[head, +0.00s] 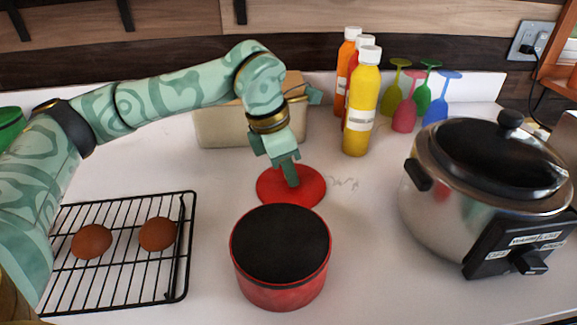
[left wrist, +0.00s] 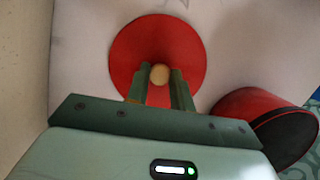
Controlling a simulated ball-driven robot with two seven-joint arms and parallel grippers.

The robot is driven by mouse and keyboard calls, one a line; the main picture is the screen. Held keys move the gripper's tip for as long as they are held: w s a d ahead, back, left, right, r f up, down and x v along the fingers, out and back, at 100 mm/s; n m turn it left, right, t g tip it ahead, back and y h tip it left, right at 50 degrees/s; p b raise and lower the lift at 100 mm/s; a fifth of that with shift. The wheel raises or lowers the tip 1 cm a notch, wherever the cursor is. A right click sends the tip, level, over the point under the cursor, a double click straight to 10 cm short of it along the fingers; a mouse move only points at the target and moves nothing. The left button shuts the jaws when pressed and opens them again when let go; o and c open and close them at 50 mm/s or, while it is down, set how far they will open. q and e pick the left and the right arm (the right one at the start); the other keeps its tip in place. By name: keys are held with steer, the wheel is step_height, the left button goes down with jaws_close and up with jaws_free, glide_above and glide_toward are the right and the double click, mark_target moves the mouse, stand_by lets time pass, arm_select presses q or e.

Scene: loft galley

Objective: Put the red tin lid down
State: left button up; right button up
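The red tin lid (head: 308,190) is a flat red disc over the white counter, just behind the round red tin (head: 282,290). In the left wrist view the lid (left wrist: 130,55) faces the camera, with a pale round knob at its middle. My left gripper (head: 290,181) points down at the lid's middle. Its fingers (left wrist: 160,78) stand on both sides of the knob and appear closed on it. I cannot tell whether the lid touches the counter. The tin has a dark top and also shows in the left wrist view (left wrist: 240,103). My right gripper is not in view.
A black wire rack (head: 120,285) with two brown eggs (head: 92,241) is at the left. A slow cooker (head: 440,215) stands at the right. Bottles (head: 361,105) and coloured glasses (head: 405,112) stand behind, beside a beige box (head: 220,125). Counter between lid and cooker is clear.

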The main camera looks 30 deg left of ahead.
mark_target(272, 186)
arm_select(q)
steer(key=o, duration=0.3)
steer(key=shift+o, duration=0.2)
steer(key=p+v, duration=0.5)
steer(key=v, duration=0.7)
steer(key=shift+r, duration=0.2)
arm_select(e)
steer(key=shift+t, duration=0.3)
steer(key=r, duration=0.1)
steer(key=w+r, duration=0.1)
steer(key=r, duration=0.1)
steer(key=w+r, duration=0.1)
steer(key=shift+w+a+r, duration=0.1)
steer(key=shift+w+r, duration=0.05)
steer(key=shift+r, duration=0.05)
arm_select(q)
steer(key=shift+w, duration=0.1)
